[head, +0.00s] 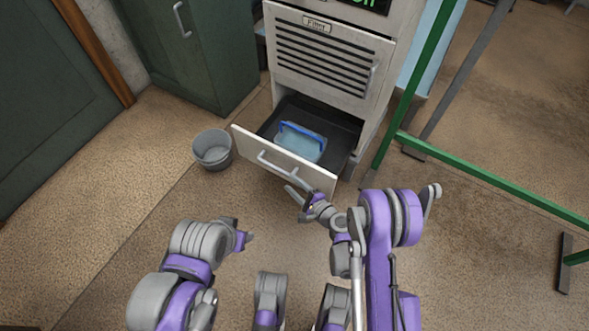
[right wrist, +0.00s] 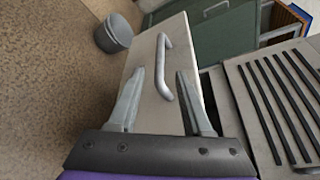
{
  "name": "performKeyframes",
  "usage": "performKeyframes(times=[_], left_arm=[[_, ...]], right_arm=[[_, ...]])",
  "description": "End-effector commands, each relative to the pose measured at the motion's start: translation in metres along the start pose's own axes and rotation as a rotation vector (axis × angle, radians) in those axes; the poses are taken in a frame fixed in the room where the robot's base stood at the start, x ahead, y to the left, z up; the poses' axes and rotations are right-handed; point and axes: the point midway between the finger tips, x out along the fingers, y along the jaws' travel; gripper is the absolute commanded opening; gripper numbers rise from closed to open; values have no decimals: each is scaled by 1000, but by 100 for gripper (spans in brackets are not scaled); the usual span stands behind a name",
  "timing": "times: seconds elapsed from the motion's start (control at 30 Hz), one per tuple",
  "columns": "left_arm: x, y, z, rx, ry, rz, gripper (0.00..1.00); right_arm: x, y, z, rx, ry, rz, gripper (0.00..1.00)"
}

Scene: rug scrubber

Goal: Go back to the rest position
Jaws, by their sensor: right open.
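My right gripper (head: 298,195) is open, just in front of the white drawer front (head: 245,147) at the bottom of the cabinet. In the right wrist view the grey drawer handle (right wrist: 161,66) appears between the open fingers of my right gripper (right wrist: 160,74); I cannot tell whether they touch it. The drawer is pulled out, and a light-blue item with a dark-blue edge (head: 303,143) lies inside. My left gripper (head: 248,237) is low over the floor at the lower left; its jaws are too small to tell.
A grey bucket (head: 212,149) stands on the floor left of the drawer. A green metal frame (head: 480,175) stands to the right. The slatted "Filter" panel (head: 320,62) is above the drawer, and green cabinets (head: 190,55) stand behind. The carpeted floor at left is clear.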

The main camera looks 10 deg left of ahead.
Motion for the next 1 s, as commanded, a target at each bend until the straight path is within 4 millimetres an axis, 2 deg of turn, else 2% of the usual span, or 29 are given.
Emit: performKeyframes(times=[0.3,0.37,0.53,0.77,1.0], left_arm=[[0,0,0,0,0,0,50],[0,0,0,0,0,0,50],[0,0,0,0,0,0,50],[0,0,0,0,0,0,50],[0,0,0,0,0,0,50]], right_arm=[[-1,-4,1,-11,3,6,50],[-2,-11,2,-36,8,19,50],[-19,-49,9,-192,38,106,50],[-69,-98,26,-465,88,285,50],[-145,-124,44,-728,132,497,50]])
